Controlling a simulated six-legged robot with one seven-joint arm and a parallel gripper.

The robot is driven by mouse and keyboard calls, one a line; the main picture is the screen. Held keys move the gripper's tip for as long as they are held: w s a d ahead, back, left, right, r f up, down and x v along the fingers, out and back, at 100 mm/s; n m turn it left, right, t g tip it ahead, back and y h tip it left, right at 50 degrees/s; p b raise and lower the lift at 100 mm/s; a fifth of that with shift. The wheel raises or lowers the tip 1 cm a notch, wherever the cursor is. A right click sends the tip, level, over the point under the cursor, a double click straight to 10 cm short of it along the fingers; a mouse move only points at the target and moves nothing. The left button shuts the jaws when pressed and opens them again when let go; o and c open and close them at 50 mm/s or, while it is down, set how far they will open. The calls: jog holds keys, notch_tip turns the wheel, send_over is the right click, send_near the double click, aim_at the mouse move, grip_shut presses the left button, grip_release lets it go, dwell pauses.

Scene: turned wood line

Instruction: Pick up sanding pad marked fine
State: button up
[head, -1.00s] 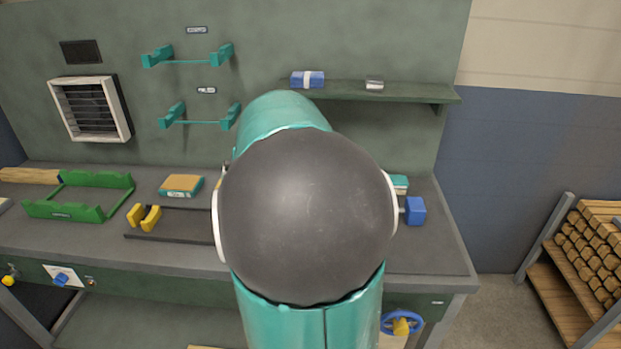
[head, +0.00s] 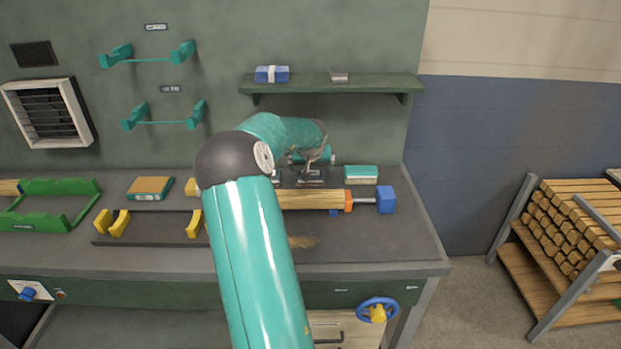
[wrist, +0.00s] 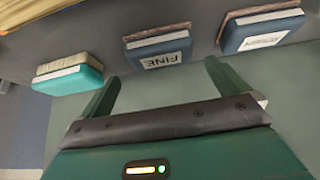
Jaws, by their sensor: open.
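The sanding pad marked FINE (wrist: 160,52) shows in the wrist view, a dark blue block with a brownish face and a white label that reads upside down. My gripper (wrist: 160,80) is open and empty, its two green fingers pointing toward the pad and apart from it. The pad sits roughly between the finger lines, beyond the tips. In the head view my gripper is over the back of the bench, where my arm and wrist largely hide what lies beneath.
A teal pad with a pale layer (wrist: 68,76) and another dark blue labelled pad (wrist: 262,32) flank it. In the head view, a wooden piece (head: 312,199) lies in front, with a blue block (head: 386,200) at its right. A shelf (head: 335,88) hangs above.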

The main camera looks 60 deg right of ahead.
aim_at(310, 171)
jog(key=shift+x, duration=3.45)
jog(key=shift+w+r, duration=0.1)
jog(key=shift+r, duration=0.05)
jog(key=c, duration=0.7)
jog(key=shift+c, duration=0.2)
jog(key=shift+d+r, duration=0.1)
jog(key=shift+r, duration=0.4)
notch_tip(310, 171, up, 2)
jog(key=shift+r, duration=0.15)
jog(key=s+a+r, duration=0.2)
jog(key=a+r, duration=0.7)
jog(key=a, duration=0.5)
jog(key=shift+s+r, duration=0.3)
jog(key=shift+r, duration=0.05)
